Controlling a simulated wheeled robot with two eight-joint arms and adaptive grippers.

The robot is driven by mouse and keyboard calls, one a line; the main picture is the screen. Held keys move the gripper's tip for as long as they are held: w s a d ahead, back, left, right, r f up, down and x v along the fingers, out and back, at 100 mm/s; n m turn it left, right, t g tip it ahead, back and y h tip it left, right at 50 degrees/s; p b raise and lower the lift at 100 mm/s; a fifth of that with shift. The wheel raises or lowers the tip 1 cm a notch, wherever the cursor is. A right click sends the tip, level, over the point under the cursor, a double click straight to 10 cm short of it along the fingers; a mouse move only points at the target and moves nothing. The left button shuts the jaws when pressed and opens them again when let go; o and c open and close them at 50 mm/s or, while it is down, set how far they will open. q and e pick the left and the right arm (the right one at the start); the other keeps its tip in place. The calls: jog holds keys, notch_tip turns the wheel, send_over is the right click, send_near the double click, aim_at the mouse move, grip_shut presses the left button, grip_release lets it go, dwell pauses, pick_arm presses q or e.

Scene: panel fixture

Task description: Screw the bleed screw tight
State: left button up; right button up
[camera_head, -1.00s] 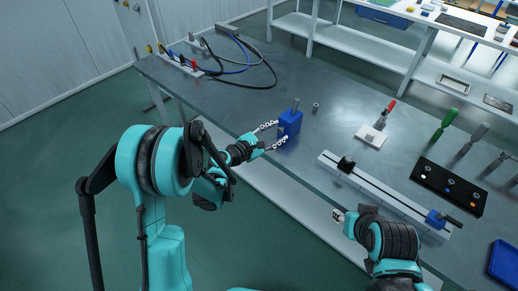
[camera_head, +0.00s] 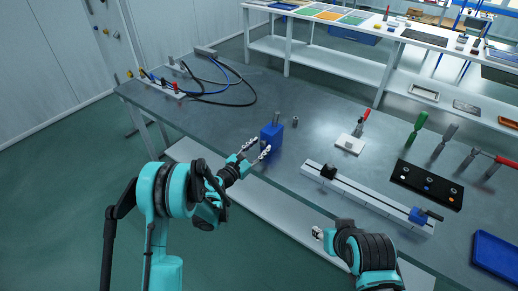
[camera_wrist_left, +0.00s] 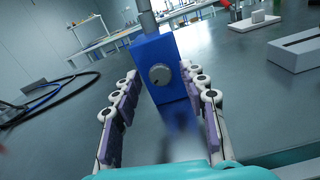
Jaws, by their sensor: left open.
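A blue block (camera_head: 272,137) stands upright on the grey bench with a grey metal post on top. In the left wrist view, a round grey knob (camera_wrist_left: 160,74) with a small dark mark sits on the front face of the block (camera_wrist_left: 153,52); I take it for the bleed screw. My left gripper (camera_head: 264,145) is open in front of the block.
A small grey cylinder (camera_head: 295,122) stands right of the block. A white rail (camera_head: 365,192) with a black clamp and blue slider lies further right, near a black panel (camera_head: 427,184). Hoses (camera_head: 225,90) lie at the back left. A blue tray (camera_head: 497,253) is at the right.

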pick_arm(q)
grip_shut()
jog(key=shift+m, duration=0.3)
